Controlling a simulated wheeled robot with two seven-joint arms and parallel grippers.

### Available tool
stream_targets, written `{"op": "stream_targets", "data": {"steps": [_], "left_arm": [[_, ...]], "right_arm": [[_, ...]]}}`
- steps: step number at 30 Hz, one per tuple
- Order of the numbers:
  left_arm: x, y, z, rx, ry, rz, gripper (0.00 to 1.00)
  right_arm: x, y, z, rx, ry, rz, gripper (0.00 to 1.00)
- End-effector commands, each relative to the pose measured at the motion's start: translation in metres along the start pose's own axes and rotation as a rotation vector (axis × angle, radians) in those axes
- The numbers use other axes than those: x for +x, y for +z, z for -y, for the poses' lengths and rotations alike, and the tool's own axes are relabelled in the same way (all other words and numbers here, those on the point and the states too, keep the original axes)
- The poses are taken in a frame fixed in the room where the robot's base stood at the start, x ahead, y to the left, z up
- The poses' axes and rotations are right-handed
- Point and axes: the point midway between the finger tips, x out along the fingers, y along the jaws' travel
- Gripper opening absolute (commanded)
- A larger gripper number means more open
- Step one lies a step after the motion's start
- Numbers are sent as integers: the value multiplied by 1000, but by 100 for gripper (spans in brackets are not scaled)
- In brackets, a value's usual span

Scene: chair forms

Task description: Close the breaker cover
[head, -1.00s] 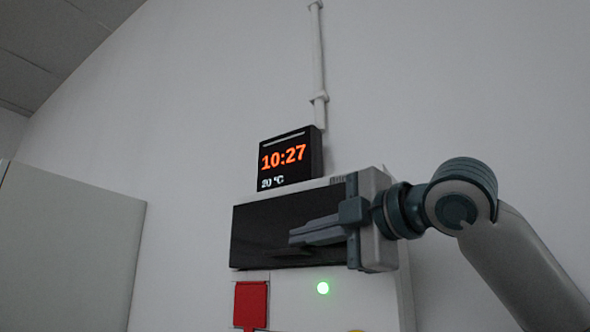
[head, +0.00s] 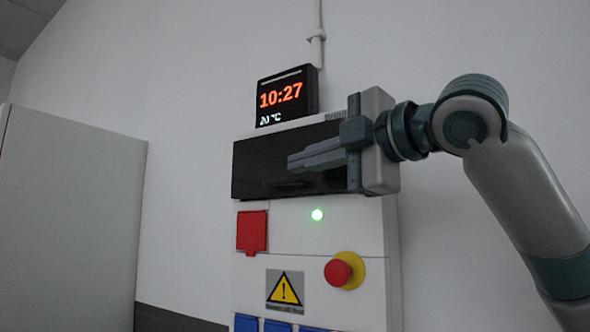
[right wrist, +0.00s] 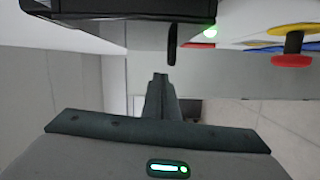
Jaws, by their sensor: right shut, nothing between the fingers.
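The breaker cover (head: 262,172) is a dark, glossy, wide panel across the upper part of the white breaker box (head: 290,236). It looks lowered over the box front, but I cannot tell whether it is fully shut. A small dark handle shows at its lower edge, and it hangs down in the right wrist view (right wrist: 172,45). My right gripper (head: 291,163) is shut and empty, in front of the cover, its fingers pointing left. It hides the cover's right end. In the right wrist view the shut fingers (right wrist: 160,78) are just below the dark cover (right wrist: 110,8), apparently apart from it. My left gripper is out of view.
A black clock (head: 286,95) stands on top of the box. Below the cover are a red socket flap (head: 251,231), a green lamp (head: 317,214), a red stop button (head: 338,272), a warning sign (head: 285,289) and blue sockets (head: 277,326). A grey cabinet (head: 70,220) stands left.

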Motion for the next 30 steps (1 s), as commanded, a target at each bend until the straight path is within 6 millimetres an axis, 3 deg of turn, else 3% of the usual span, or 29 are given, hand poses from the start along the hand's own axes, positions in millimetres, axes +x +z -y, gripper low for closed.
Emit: {"op": "stream_targets", "data": {"steps": [7, 13, 30], "left_arm": [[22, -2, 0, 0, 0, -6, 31], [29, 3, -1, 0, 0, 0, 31], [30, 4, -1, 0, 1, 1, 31]], "right_arm": [[-40, 0, 4, -2, 5, 1, 0], [-60, 0, 3, -1, 2, -1, 0], [-66, 0, 1, -1, 0, -1, 0]]}}
